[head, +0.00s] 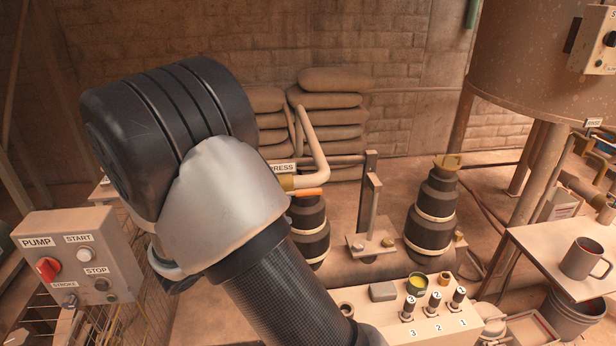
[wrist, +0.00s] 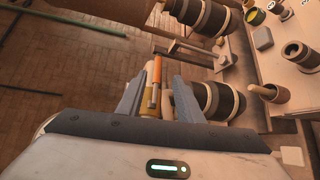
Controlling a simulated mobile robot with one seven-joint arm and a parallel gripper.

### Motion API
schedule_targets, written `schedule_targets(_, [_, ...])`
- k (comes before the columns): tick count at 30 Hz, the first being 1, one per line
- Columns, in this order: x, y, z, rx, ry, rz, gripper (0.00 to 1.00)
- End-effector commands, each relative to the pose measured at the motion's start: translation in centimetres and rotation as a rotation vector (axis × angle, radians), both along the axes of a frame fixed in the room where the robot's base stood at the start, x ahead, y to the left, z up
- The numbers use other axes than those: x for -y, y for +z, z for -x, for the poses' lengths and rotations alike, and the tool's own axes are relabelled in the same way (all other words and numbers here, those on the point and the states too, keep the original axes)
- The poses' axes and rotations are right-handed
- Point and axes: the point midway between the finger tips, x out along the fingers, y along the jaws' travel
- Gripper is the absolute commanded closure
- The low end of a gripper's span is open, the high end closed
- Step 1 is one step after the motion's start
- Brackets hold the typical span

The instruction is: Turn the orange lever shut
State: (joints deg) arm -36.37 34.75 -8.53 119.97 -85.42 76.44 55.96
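The orange lever (head: 308,192) shows in the head view just right of my arm, below a pale bent pipe and near a sign whose visible part reads "PRESS". Its left end is hidden behind my arm. In the wrist view the orange lever (wrist: 157,72) points away from me, with a brass-coloured fitting (wrist: 150,109) at its near end. My gripper (wrist: 160,82) is open, its two fingers on either side of the lever line with visible gaps. I cannot tell how deep the lever sits between them. My arm hides the gripper in the head view.
Dark ribbed cylinders stand behind the bench, one (head: 311,228) below the lever, another (head: 433,215) further right. A bench (head: 450,322) with numbered black handles is at the front right. A pump control box (head: 78,262) stands at left. A mug (head: 584,258) sits on the right-hand table.

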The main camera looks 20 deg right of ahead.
Motion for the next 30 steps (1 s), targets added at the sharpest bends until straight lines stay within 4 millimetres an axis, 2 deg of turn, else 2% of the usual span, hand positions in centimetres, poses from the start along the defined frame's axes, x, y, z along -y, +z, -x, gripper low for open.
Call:
schedule_targets(4, [-0.7, -0.2, -0.8, 0.011, 0.033, 0.023, 0.67])
schedule_targets(8, [0.3, -0.4, -1.4, 0.013, 0.032, 0.024, 0.67])
schedule_targets(24, [9.7, -2.0, -7.4, 0.011, 0.029, 0.023, 0.67])
schedule_targets(30, [12.4, -2.4, -9.2, 0.011, 0.030, 0.023, 0.67])
